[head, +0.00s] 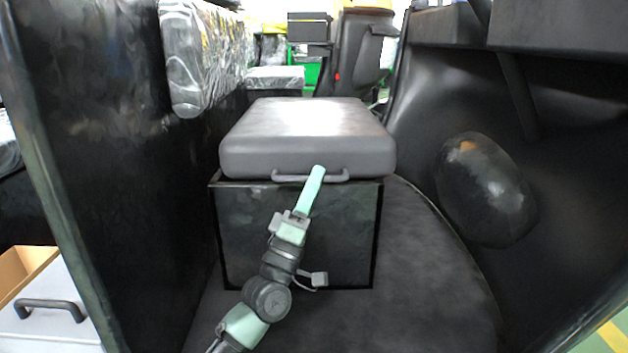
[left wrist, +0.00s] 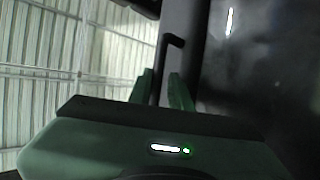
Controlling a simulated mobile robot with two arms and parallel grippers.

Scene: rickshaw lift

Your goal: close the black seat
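The black seat (head: 306,145) is a dark grey padded lid that looks nearly flat on top of a black box (head: 240,235) in the head view. Whether a small gap stays under its front edge I cannot tell. A dark bar handle (head: 285,178) runs along the seat's front edge. My left gripper (head: 318,171) reaches up to the right part of this handle. In the left wrist view my green fingers (left wrist: 162,90) stand apart, with the dark handle (left wrist: 172,42) running down between or just beyond them. Contact is unclear. My right gripper is in neither view.
A tall dark panel (head: 110,150) stands close on the left and a curved black wall with a rounded bulge (head: 487,190) on the right. A white drawer with a handle (head: 50,305) is at the lower left. Dark floor (head: 430,290) lies open right of the box.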

